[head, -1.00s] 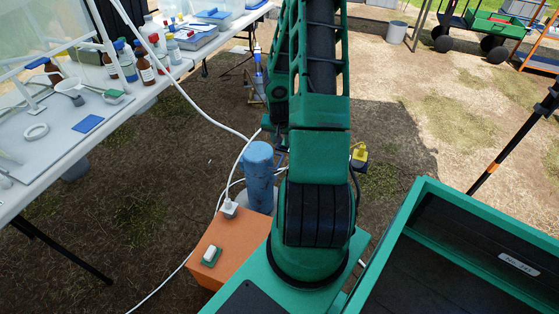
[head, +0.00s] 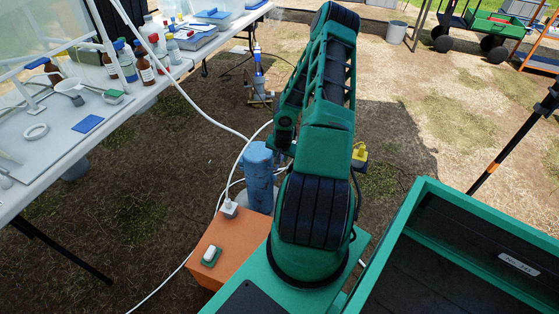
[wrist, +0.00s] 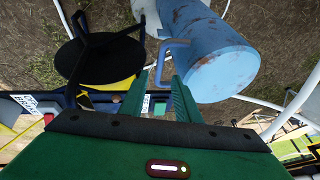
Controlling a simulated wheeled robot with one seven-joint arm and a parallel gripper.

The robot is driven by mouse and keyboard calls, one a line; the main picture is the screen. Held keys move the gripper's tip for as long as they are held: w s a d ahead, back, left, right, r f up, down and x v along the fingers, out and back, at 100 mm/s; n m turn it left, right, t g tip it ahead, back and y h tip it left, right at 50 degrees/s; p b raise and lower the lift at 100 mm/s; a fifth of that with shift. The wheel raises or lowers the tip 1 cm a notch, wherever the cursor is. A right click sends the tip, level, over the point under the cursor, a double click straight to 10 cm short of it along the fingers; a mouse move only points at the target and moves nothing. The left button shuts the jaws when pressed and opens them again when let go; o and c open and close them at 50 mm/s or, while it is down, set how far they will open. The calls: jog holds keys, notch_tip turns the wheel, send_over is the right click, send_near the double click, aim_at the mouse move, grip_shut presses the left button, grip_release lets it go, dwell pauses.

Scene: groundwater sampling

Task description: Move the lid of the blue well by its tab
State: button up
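The blue well (head: 261,190) stands upright beside the orange box, left of my arm's base. Its lid (head: 256,153) covers the top; my arm hides some of the right side. In the wrist view the well is a rust-spotted blue cylinder (wrist: 195,35) with a pale blue round end face (wrist: 222,76). A bent blue-grey tab (wrist: 172,43) sticks out on its left. My gripper (wrist: 159,90) is open, its two green fingers apart. The tab's free end appears near and between the fingertips; I cannot tell whether they touch. My arm hides the gripper in the head view.
A white cable (head: 228,160) runs past the well to the orange box (head: 228,242). A yellow-topped item (head: 360,154) stands right of my arm. A lab table (head: 60,140) is at left. A black disc (wrist: 97,58) lies left of the tab in the wrist view.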

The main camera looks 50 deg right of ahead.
jog(key=shift+x, duration=2)
grip_shut()
